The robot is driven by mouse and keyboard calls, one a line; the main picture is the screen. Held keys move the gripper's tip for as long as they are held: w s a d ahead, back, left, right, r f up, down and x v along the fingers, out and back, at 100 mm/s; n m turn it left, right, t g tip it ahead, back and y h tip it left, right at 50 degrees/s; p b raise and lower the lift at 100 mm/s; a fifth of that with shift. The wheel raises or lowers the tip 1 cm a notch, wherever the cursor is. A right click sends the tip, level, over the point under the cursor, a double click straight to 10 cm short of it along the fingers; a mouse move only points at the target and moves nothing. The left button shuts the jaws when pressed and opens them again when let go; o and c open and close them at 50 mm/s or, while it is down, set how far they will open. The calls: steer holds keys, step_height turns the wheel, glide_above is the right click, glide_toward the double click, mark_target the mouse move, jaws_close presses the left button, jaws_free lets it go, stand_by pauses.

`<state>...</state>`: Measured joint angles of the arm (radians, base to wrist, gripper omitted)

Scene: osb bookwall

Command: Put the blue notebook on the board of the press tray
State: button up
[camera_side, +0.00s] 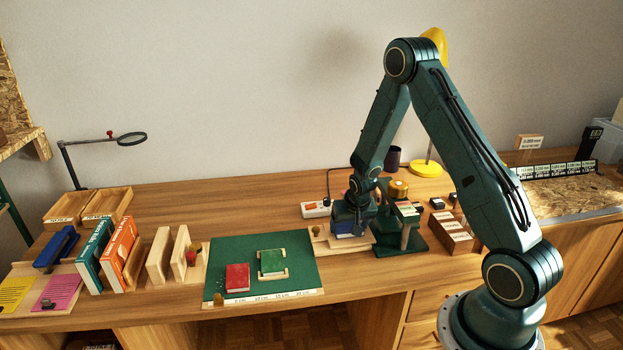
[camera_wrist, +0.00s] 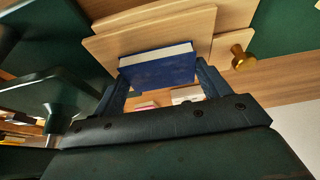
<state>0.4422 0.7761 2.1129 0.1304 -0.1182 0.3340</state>
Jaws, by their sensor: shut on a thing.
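The blue notebook (camera_wrist: 157,71) is between the two fingers of my gripper (camera_wrist: 162,86) in the wrist view, its white page edge facing away from my palm. In the side view my gripper (camera_side: 351,212) points down and is shut on the notebook (camera_side: 344,228). The notebook is over the pale wooden board (camera_wrist: 112,46) of the press tray, which also shows in the side view (camera_side: 323,244). I cannot tell whether the notebook touches the board. My gripper hides part of the notebook and tray in the side view.
A dark green press (camera_side: 403,243) stands close on the right of the tray. A brass knob (camera_wrist: 240,58) stands by the board. A power strip (camera_side: 316,209) lies behind.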

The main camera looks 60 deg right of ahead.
steer(key=shift+f, duration=0.1)
steer(key=o, duration=1)
steer(key=shift+v, duration=6.1)
